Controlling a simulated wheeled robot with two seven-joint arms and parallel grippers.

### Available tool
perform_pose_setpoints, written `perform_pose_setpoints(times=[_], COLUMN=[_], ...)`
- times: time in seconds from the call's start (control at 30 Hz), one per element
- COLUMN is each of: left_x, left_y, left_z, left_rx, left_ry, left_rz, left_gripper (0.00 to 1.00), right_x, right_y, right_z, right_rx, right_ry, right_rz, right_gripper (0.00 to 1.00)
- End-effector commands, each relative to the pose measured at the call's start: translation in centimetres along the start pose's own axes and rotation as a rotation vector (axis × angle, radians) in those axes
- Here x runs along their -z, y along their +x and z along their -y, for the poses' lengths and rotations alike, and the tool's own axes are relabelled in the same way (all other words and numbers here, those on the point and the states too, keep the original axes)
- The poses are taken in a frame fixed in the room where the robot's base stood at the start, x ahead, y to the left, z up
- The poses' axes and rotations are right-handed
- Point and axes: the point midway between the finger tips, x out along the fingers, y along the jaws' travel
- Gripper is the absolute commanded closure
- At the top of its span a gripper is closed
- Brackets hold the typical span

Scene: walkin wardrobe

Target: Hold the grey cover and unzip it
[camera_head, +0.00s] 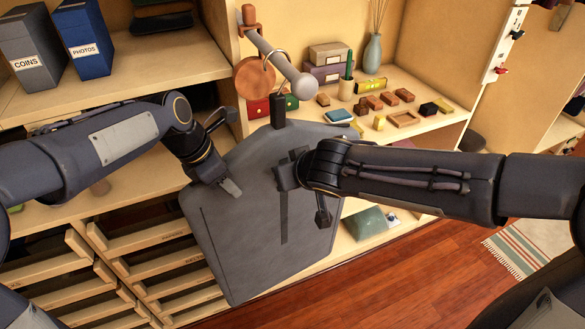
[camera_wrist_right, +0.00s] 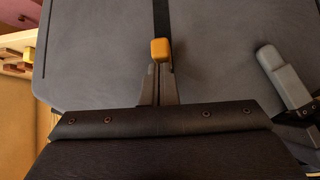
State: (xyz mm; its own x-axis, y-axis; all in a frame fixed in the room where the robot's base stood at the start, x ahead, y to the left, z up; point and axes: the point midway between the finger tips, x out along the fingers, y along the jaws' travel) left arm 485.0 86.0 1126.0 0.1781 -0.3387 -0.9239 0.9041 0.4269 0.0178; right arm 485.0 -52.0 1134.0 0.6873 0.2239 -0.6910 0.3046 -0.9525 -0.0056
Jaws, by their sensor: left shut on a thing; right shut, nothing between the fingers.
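The grey cover (camera_head: 235,250) hangs from a pale rod by a dark loop at its top, in front of the shelves. My left gripper (camera_head: 231,188) is shut on the cover's left part. A dark zip line (camera_head: 284,220) runs down the cover's middle. My right gripper (camera_head: 281,176) is shut and empty at the zip's upper part. In the right wrist view an orange zip pull (camera_wrist_right: 160,50) sits at the tips of my closed right fingers (camera_wrist_right: 158,72), in line with the dark zip strip (camera_wrist_right: 161,18). A grey finger of my left gripper (camera_wrist_right: 285,78) shows at the right there.
The rod (camera_head: 278,60) sticks out from the wardrobe upright. A shelf (camera_head: 437,122) with small boxes and a blue vase (camera_head: 372,54) stands behind. Slatted drawers (camera_head: 150,240) are at lower left.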

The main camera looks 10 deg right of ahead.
Motion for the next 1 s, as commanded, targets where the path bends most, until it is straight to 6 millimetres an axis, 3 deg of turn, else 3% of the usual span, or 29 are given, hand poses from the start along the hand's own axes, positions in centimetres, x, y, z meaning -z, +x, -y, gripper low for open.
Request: perform_pose_setpoints(times=[1.0], left_x=[-0.1], left_y=[-0.1], left_z=[0.0], left_rx=[-0.001], left_ry=[0.001], left_rz=[0.003], left_gripper=[0.98], right_x=[-15.4], right_y=[14.8], right_z=[0.1], right_rx=[0.005], right_ry=[0.0], right_rz=[0.019], right_gripper=[1.0])
